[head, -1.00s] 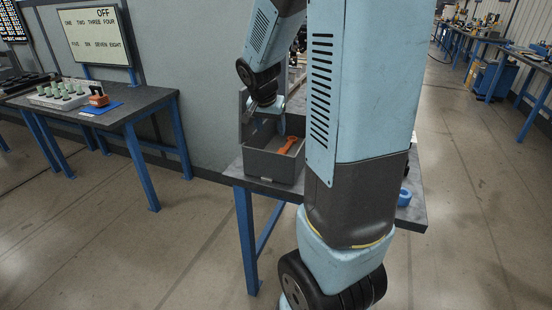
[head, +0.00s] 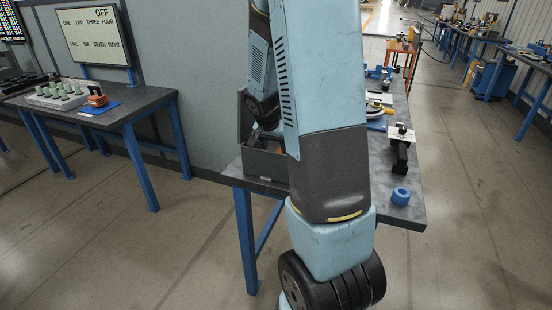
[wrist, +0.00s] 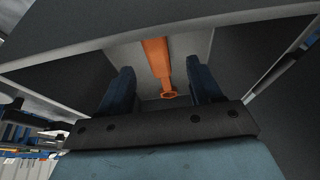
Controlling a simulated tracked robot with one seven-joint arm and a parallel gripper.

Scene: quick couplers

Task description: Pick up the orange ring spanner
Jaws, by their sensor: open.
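The orange ring spanner (wrist: 157,62) lies in the grey bin (head: 263,164). In the wrist view its shaft runs down between my two fingers, with a small ring end (wrist: 169,95) low between them. My gripper (wrist: 163,82) is open, one finger on each side of the spanner, apart from it as far as I can see.
The bin stands on a dark table (head: 405,210) with a blue ring (head: 401,196) and a black block (head: 400,150) at right. The bin's walls rise close around my gripper. Another table (head: 120,110) at left holds a white tray of green pieces (head: 58,95).

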